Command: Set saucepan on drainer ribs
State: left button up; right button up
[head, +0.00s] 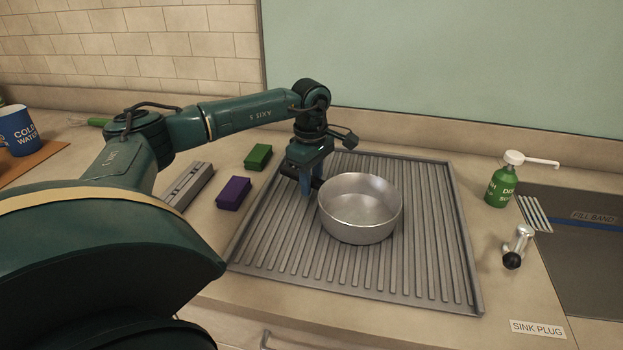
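The saucepan (359,215) is a round, silvery metal pan, upright and empty. My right gripper is not in view.
Left of the drainer lie a purple block (233,193), a green block (258,157) and a grey bar (188,186). A green soap bottle (502,184) and a tap (519,245) stand right, by the sink (590,270). A blue mug (18,131) is far left. The drainer's right side is clear.

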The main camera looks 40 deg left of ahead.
pick_arm(q)
jog(key=shift+o, duration=1.3)
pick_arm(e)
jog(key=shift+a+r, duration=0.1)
pick_arm(q)
jog(key=shift+r, duration=0.15)
notch_tip(320, 180, up, 12)
